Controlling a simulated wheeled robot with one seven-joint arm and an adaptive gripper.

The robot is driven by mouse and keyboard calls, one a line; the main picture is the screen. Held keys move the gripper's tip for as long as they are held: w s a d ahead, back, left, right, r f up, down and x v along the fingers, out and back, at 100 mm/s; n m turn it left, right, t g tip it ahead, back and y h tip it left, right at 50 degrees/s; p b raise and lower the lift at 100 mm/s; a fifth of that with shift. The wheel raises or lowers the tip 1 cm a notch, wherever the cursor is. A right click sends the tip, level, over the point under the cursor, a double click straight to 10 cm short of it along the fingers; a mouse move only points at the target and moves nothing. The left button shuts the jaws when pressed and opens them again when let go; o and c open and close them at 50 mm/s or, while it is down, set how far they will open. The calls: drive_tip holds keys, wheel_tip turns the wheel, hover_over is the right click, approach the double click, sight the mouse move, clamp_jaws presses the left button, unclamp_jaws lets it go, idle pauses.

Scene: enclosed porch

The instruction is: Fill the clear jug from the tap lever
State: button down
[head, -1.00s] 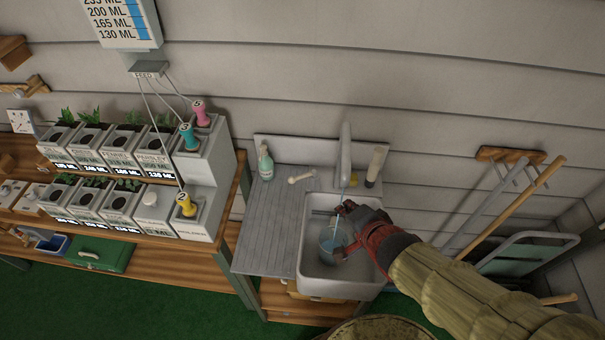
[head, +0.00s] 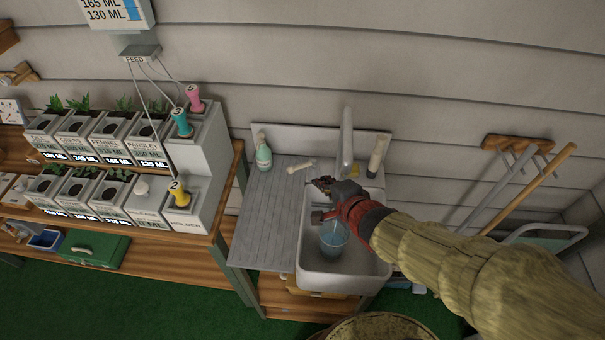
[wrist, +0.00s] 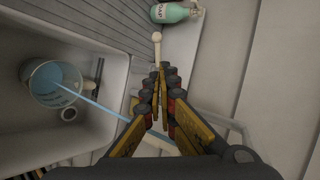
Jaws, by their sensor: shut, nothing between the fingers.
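The clear jug (head: 333,238) stands in the white sink (head: 309,262) with blue water in it. It also shows in the wrist view (wrist: 53,84), where a blue stream (wrist: 110,110) runs into it. The tap (head: 347,140) rises at the back of the sink. A cream rod with a rounded end, which looks like the tap lever (head: 300,166), lies left of the tap; it also shows in the wrist view (wrist: 157,48). My gripper (head: 322,185) is shut and empty, above the sink's back-left edge. In the wrist view its fingertips (wrist: 160,72) appear close to the rod's near end; contact is unclear.
A green bottle (head: 263,152) stands at the back of the ribbed drainboard (head: 265,220). A pale-topped bottle (head: 377,157) is right of the tap. A planter bench (head: 140,240) stands left; tools hang on the right wall rack (head: 520,150).

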sight(299, 166)
drive_tip(key=b+x, duration=0.7)
drive_tip(key=x, duration=0.9)
drive_tip(key=shift+w+a+f+b, duration=0.15)
drive_tip(key=shift+b, duration=0.15)
